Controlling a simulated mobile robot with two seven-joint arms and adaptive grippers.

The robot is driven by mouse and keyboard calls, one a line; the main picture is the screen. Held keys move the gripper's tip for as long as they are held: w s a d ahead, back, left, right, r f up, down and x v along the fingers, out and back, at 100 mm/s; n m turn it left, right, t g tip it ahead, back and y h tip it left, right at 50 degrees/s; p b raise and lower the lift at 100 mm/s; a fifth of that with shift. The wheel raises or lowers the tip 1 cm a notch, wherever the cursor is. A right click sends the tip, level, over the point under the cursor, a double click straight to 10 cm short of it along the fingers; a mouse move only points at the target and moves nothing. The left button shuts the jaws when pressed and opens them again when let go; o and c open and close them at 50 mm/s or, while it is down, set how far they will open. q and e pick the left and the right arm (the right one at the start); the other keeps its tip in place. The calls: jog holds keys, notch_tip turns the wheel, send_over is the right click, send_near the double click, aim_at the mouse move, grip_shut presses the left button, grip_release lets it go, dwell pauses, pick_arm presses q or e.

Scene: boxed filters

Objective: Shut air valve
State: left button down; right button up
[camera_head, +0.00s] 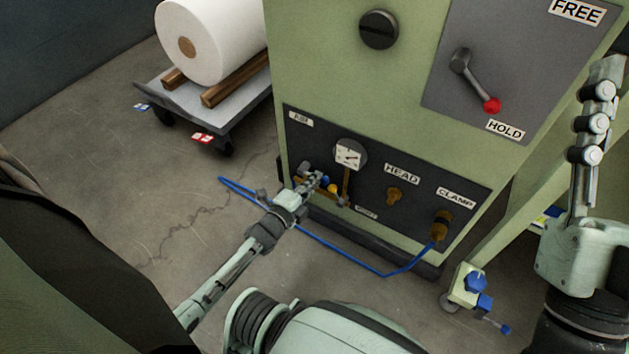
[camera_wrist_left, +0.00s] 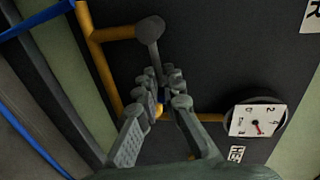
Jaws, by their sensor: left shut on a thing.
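The air valve sits on the brass-yellow pipe at the lower left of the dark panel (camera_head: 375,165), near the AIR label (camera_head: 300,118). My left gripper (camera_head: 316,183) reaches it from the lower left and is shut on its grey handle. In the left wrist view the handle (camera_wrist_left: 151,32) has a round end and runs down between the fingertips (camera_wrist_left: 163,88). A bit of blue shows between the fingers; they hide most of the valve body. A pressure gauge (camera_head: 349,154) is beside it, also in the wrist view (camera_wrist_left: 256,120). My right gripper (camera_head: 606,75) is raised at the right edge.
A red-knobbed lever (camera_head: 476,80) points toward HOLD. A cart (camera_head: 232,120) with a white roll (camera_head: 215,35) stands at the upper left. Floor at left is open.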

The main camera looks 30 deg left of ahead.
pick_arm(q)
jog(key=shift+w+d+m, duration=0.3)
jog(key=shift+d+m, duration=0.2)
jog(key=shift+d, duration=0.15)
pick_arm(e)
jog(key=shift+s+d+r+t, duration=0.3)
jog(key=shift+s+r+t, duration=0.2)
jog(key=shift+t, duration=0.1)
pick_arm(q)
jog(key=c, duration=1.5)
grip_release()
jog(key=shift+f, duration=0.1)
jog(key=shift+s+a, duration=0.1)
jog(key=shift+a+f, duration=0.1)
jog(key=s, duration=0.4)
jog(key=s+r, duration=0.1)
jog(key=s, duration=0.3)
jog(key=s+r, duration=0.1)
jog(key=s, duration=0.2)
jog(key=shift+s+a+r, duration=0.15)
jog(key=shift+s+r, duration=0.05)
jog(key=shift+s, duration=0.2)
